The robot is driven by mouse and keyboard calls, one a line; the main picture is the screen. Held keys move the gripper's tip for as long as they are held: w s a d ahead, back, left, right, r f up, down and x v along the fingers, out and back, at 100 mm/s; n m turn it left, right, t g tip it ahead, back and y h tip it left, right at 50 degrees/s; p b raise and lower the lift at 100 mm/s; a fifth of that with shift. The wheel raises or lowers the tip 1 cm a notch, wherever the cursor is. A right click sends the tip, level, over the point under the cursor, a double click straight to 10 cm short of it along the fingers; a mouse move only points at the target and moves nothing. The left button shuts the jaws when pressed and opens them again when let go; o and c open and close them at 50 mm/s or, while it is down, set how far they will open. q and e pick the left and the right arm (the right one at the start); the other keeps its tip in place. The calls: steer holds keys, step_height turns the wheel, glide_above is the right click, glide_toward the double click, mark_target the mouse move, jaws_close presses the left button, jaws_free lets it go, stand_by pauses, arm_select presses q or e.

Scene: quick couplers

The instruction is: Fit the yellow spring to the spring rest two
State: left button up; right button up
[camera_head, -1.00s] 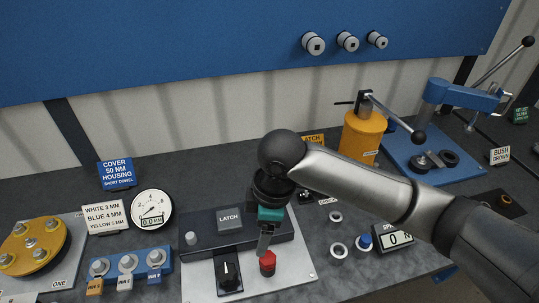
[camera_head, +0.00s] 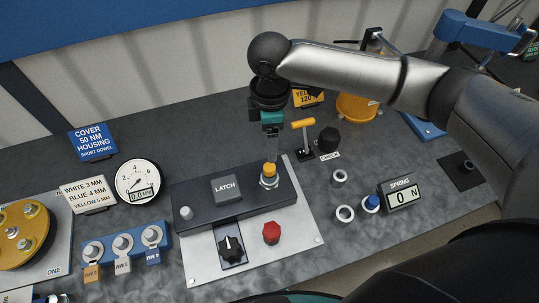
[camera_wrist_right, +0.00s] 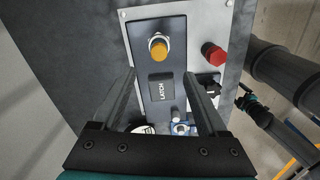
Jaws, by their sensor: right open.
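The yellow spring (camera_head: 269,169), seen as a small yellow cylinder, stands upright on the silver post at the right end of the dark latch box (camera_head: 236,203). I take this post (camera_head: 268,182) as spring rest two. In the right wrist view the yellow spring (camera_wrist_right: 158,49) sits inside a silver ring. My right gripper (camera_head: 271,150) points down just above it, and its fingers (camera_wrist_right: 159,76) are open and empty. A silver post (camera_head: 186,213) at the box's left end is bare. A black and teal part, apparently my left gripper (camera_wrist_right: 253,103), shows small in the wrist view; its fingers are unclear.
A red knob (camera_head: 271,233) and a black dial (camera_head: 231,248) sit in front of the box.

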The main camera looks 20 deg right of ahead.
mark_target(270, 167)
step_height(270, 167, down, 9)
steer(key=shift+w+f, duration=0.1)
steer(key=shift+f, duration=0.75)
arm_select(q)
steer(key=shift+w+d, duration=0.1)
steer(key=shift+w, duration=0.9)
steer(key=shift+s, duration=0.15)
arm_select(e)
steer(key=shift+c, duration=0.2)
steer(key=shift+c, duration=0.7)
jaws_close()
